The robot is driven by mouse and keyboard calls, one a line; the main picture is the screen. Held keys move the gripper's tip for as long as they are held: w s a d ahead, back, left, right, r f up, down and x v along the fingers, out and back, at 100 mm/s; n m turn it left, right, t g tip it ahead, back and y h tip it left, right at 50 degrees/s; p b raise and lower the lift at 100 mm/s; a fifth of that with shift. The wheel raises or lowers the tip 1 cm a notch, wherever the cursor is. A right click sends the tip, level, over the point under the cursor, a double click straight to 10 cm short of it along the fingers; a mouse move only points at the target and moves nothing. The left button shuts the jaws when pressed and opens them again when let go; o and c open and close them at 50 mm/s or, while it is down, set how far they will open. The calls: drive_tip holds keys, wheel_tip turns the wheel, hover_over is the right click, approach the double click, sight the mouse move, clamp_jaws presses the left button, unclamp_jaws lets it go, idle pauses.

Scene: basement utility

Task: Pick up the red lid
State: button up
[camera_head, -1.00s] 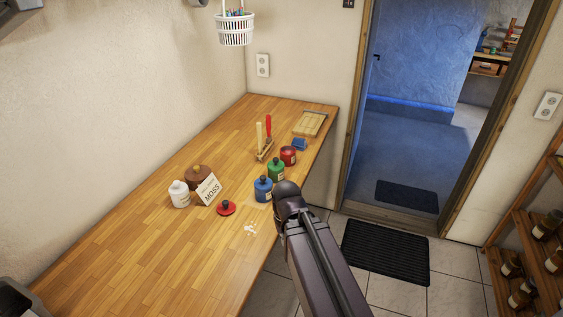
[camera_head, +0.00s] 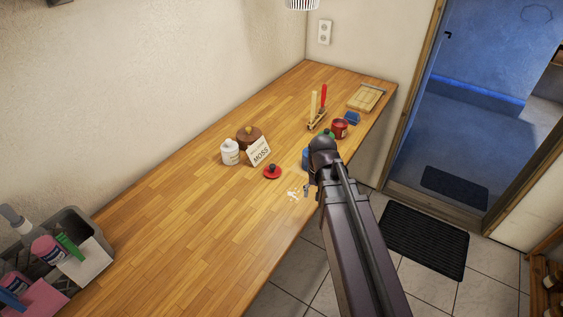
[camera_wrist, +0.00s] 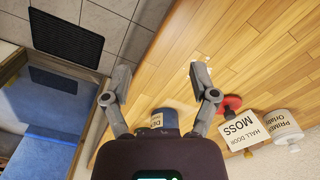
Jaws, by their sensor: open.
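The red lid (camera_head: 272,171), a flat disc with a dark knob, lies on the wooden workbench (camera_head: 190,225) in front of a card reading MOSS (camera_head: 259,152). In the head view my arm hides most of the gripper; a grey bit shows beside the bench edge, right of the lid. A blue can (camera_wrist: 163,118) shows beyond the gripper, between the finger bases.
A red can (camera_head: 339,129) and a tool holder (camera_head: 317,122) are farther back. A grey caddy (camera_head: 90,232) is at left. White splotches (camera_head: 294,194) lie near the lid. The bench's left middle is clear.

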drive_tip(key=w+a+r+m+p, duration=0.1)
drive_tip(key=w+a+r+p, duration=0.2)
drive_tip(key=w+a, duration=0.3)
drive_tip(key=w+a+r+m+p, duration=0.2)
drive_tip(key=w+a, duration=0.5)
drive_tip(key=w, duration=0.6)
drive_tip(key=shift+w+a+r+p, duration=0.3)
drive_tip(key=shift+r+p, duration=0.1)
drive_tip(key=shift+r, duration=0.35)
drive_tip(key=shift+f, duration=0.1)
drive_tip(key=b, duration=0.9)
hover_over(272, 166)
wheel_tip(272, 166, down, 8)
drive_tip(key=shift+s+f, duration=0.1)
drive_tip(key=shift+f, duration=0.1)
drive_tip(key=f+b, duration=0.2)
drive_tip(key=f, duration=0.1)
drive_tip(key=shift+w+b, duration=0.25)
drive_tip(key=shift+b, duration=0.15)
drive_tip(key=shift+f+b, duration=1.05)
drive_tip(key=shift+f, duration=0.05)
